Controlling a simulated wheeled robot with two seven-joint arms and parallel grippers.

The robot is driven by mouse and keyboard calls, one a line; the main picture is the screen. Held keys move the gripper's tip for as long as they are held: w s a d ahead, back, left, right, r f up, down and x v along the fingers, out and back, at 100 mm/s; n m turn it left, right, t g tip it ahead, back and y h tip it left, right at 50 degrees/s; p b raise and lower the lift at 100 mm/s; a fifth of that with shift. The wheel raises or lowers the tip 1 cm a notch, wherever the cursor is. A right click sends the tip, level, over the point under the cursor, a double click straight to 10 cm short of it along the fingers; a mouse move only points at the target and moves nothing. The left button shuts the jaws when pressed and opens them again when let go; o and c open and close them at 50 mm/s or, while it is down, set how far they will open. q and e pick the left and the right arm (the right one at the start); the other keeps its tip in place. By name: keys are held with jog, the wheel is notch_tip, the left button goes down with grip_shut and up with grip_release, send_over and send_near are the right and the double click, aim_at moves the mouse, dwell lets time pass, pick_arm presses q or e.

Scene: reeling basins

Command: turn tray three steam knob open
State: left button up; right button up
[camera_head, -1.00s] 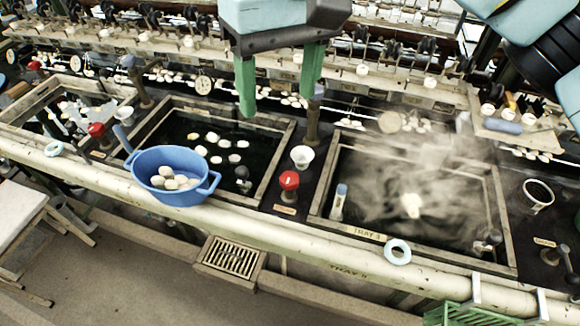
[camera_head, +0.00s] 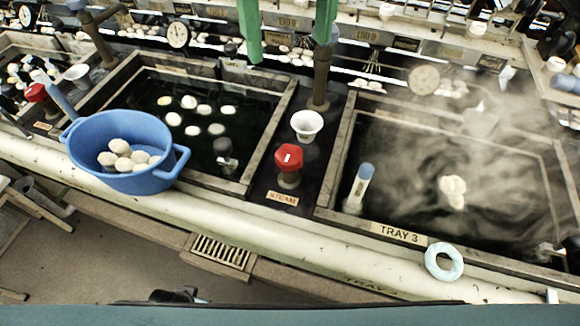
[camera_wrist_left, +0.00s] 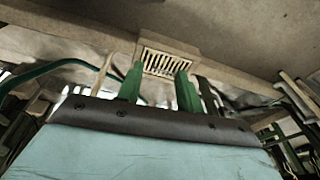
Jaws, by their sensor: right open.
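The red steam knob (camera_head: 289,157) stands on a short post on the dark strip between two basins, above a STEAM label (camera_head: 283,198). The basin labelled TRAY 3 (camera_head: 398,233) lies right of it and steams. My right gripper (camera_head: 288,42) shows only as two green fingers at the top edge. They are apart and empty, beyond the knob in the picture and not touching it. My left gripper (camera_wrist_left: 159,86) shows in the left wrist view with its green fingers apart and nothing between them, over the floor area with a grate.
A blue pot (camera_head: 120,150) with several cocoons sits left of the knob, on the basin's front edge. A white funnel cup (camera_head: 307,125) stands just behind the knob. A pale ring (camera_head: 444,261) lies on the front ledge. Another red knob (camera_head: 36,93) stands far left.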

jog(key=b, duration=0.5)
send_over(290, 155)
notch_tip(290, 155, down, 6)
notch_tip(290, 155, down, 11)
jog(key=b, duration=0.4)
jog(key=shift+r, duration=0.1)
jog(key=shift+f+b, duration=0.55)
jog(key=shift+f, duration=0.95)
jog(key=shift+f+b, duration=0.3)
jog(key=shift+b, duration=0.05)
pick_arm(q)
jog(key=w+d+r+t+h, duration=0.1)
jog(key=w+r, duration=0.3)
jog(key=r, duration=0.4)
jog(key=w+d+r+t, duration=0.4)
jog(key=r, duration=0.4)
jog(key=shift+w+d+r+h, duration=0.25)
jog(key=shift+w+r+h, duration=0.15)
pick_arm(e)
jog(key=c, duration=1)
